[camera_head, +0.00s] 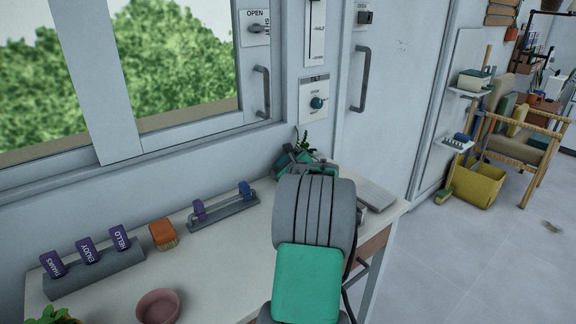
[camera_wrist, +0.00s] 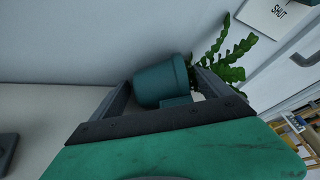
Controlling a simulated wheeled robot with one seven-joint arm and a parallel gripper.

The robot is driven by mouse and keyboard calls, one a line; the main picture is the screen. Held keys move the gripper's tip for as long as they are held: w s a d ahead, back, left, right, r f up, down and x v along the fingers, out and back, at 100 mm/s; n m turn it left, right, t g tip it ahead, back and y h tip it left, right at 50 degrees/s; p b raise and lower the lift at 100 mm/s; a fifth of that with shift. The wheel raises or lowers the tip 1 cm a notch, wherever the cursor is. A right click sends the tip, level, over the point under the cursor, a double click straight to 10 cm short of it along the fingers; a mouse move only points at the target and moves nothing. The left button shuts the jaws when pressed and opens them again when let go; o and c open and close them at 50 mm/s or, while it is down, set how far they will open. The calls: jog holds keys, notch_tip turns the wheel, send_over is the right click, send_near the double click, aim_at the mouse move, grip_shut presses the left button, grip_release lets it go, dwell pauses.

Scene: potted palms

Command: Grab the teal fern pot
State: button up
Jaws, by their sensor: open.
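The teal fern pot (camera_wrist: 160,82) lies across the wrist view, its rim toward the right, with green fern leaves (camera_wrist: 230,55) spreading out on the right. My gripper (camera_wrist: 162,88) is open, with one finger to the left of the pot and one to the right near the leaves. The pot appears between the fingers; I cannot tell whether either finger touches it. In the head view the fern leaves (camera_head: 305,142) show at the back of the table by the wall, just beyond my gripper. My arm hides most of the pot there.
A grey flat object (camera_head: 375,194) lies right of my arm. The wall is close behind.

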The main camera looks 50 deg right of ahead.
jog(key=shift+d, duration=0.1)
jog(key=shift+c, duration=0.4)
jog(key=shift+r, duration=0.1)
jog(key=c, duration=1.5)
